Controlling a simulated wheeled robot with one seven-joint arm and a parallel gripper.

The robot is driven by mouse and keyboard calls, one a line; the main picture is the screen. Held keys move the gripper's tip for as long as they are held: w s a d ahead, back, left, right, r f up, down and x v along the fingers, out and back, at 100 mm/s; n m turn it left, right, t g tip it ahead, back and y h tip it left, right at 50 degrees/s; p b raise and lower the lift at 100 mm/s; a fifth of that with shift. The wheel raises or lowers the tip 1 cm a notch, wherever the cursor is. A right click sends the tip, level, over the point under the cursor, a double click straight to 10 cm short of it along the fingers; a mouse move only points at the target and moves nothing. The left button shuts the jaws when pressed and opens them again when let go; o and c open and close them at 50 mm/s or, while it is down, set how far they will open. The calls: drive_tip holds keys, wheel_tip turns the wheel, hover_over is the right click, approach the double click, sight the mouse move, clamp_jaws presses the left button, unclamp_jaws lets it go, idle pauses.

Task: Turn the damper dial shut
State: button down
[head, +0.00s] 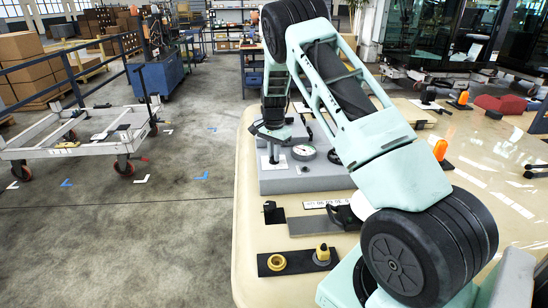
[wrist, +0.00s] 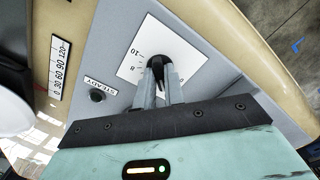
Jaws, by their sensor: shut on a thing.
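The damper dial is a black knob (wrist: 158,64) on a white square scale plate (wrist: 133,69) in the wrist view. The digits 10 and 8 show to the left of the knob; the fingers cover the lower part of the scale. My gripper (wrist: 159,82) is shut on the knob, one finger on each side. In the head view my gripper (head: 272,150) points down over the grey panel box (head: 290,180). The knob itself is hard to make out there, and I cannot read its exact setting.
A round gauge (head: 304,152) sits on the panel box near my gripper. A black plate with yellow fittings (head: 297,262) is nearer. A white trolley (head: 85,135) stands left.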

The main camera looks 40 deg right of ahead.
drive_tip(key=n+b, duration=0.2)
drive_tip(key=n, duration=0.2)
drive_tip(key=shift+n, duration=0.3)
drive_tip(key=shift+r+n+b, duration=0.1)
drive_tip(key=shift+n+b, duration=0.6)
drive_tip(key=shift+n, duration=1.2)
drive_tip(key=c, duration=1.5)
unclamp_jaws()
wheel_tip(320, 180, up, 17)
drive_tip(key=b, duration=0.3)
drive_tip(key=shift+r+b, duration=0.2)
drive_tip(key=shift+b, duration=0.1)
